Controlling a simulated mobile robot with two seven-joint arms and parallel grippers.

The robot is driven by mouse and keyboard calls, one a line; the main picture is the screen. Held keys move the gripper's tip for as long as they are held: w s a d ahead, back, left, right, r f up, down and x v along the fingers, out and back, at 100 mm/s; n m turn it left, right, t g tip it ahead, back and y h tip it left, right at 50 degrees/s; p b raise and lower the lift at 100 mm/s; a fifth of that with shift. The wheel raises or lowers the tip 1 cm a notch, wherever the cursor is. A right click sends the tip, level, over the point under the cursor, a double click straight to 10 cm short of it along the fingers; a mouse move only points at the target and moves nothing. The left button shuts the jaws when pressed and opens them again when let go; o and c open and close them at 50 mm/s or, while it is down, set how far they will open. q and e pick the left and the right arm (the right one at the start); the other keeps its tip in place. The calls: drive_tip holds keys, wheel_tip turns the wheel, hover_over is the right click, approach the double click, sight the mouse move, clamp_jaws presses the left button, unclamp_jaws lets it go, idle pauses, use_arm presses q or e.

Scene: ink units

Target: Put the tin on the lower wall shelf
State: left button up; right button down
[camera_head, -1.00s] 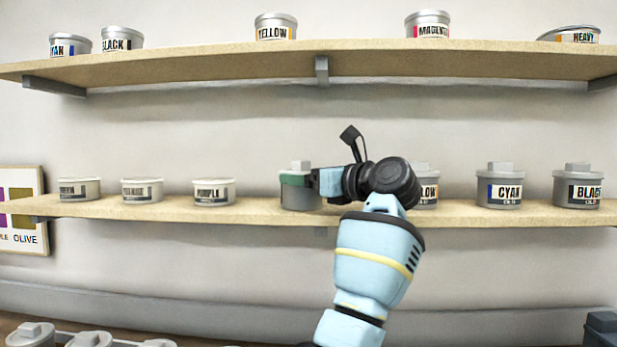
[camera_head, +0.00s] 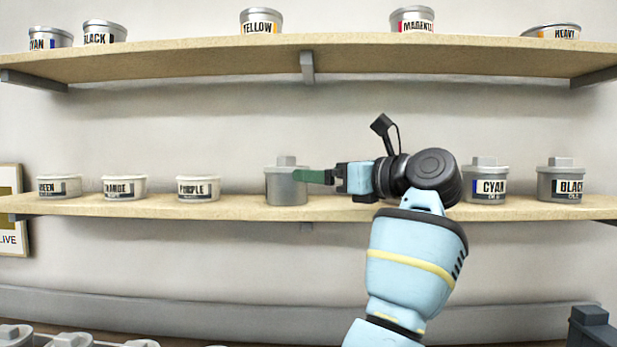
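A grey lidded tin (camera_head: 285,187) stands upright on the lower wall shelf (camera_head: 120,207), right of the purple tub, with no label showing on its visible side. My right gripper (camera_head: 312,177) is to the right of it at shelf height. One green finger points left and its tip overlaps the tin's right edge in the picture. I cannot tell whether it touches. The other finger is hidden, but the hand has backed off while the tin stayed, so the gripper is open. My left gripper is not in view.
Green (camera_head: 59,187), orange (camera_head: 125,187) and purple (camera_head: 198,188) tubs stand left on the lower shelf. Cyan (camera_head: 485,182) and black (camera_head: 561,183) tins stand right. My arm hides the shelf between. The upper shelf (camera_head: 200,62) holds several tins.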

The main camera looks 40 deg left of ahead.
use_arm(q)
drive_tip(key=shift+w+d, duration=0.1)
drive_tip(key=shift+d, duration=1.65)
